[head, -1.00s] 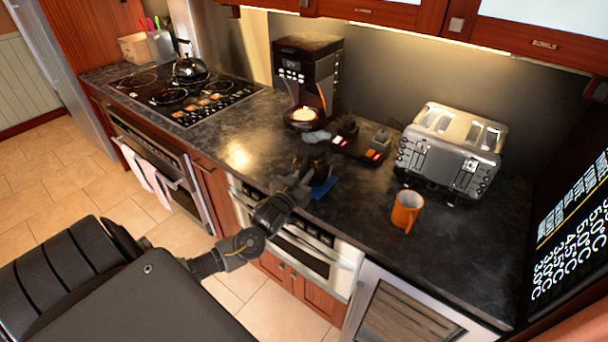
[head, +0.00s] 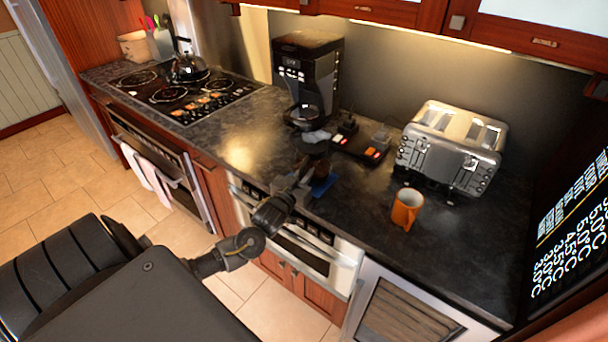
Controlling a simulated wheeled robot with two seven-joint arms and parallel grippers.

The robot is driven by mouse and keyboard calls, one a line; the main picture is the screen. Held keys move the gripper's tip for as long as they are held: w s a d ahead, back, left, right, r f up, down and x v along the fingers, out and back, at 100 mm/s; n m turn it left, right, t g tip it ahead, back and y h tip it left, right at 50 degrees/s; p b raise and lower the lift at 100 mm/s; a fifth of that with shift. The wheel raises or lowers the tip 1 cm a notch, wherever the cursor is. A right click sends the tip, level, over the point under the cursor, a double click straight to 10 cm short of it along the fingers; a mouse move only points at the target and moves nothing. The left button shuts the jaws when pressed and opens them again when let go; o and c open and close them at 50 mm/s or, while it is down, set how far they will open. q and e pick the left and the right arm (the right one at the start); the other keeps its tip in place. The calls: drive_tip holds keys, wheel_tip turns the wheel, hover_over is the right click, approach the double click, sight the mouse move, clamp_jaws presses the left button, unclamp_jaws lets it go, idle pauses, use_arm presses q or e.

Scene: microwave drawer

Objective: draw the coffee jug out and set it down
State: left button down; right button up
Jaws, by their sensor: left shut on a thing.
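The coffee jug (head: 314,148) is a small dark shape with a grey top, in front of the coffee maker (head: 310,70). My left gripper (head: 306,172) is shut on it from the front side of the counter. The gripper's fingers and the jug blend together, so the exact grip is hard to see. A blue mat (head: 323,187) lies on the counter just below and right of the gripper, partly covered. I cannot tell whether the jug touches the counter or mat. My right gripper is out of view.
A silver toaster (head: 452,148) and an orange mug (head: 406,208) stand farther right. A kettle (head: 188,66) is on the stove at left. Counter left of the gripper is clear.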

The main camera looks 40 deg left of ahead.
use_arm(q)
drive_tip(key=shift+r, duration=0.2)
drive_tip(key=c, duration=1.3)
unclamp_jaws()
drive_tip(key=shift+f, duration=0.3)
drive_tip(key=s+d+b, duration=0.1)
drive_tip(key=s+b, duration=0.2)
drive_tip(key=s, duration=0.7)
drive_tip(key=shift+s+d, duration=0.35)
drive_tip(key=shift+d, duration=0.05)
drive_tip(key=shift+r, duration=0.1)
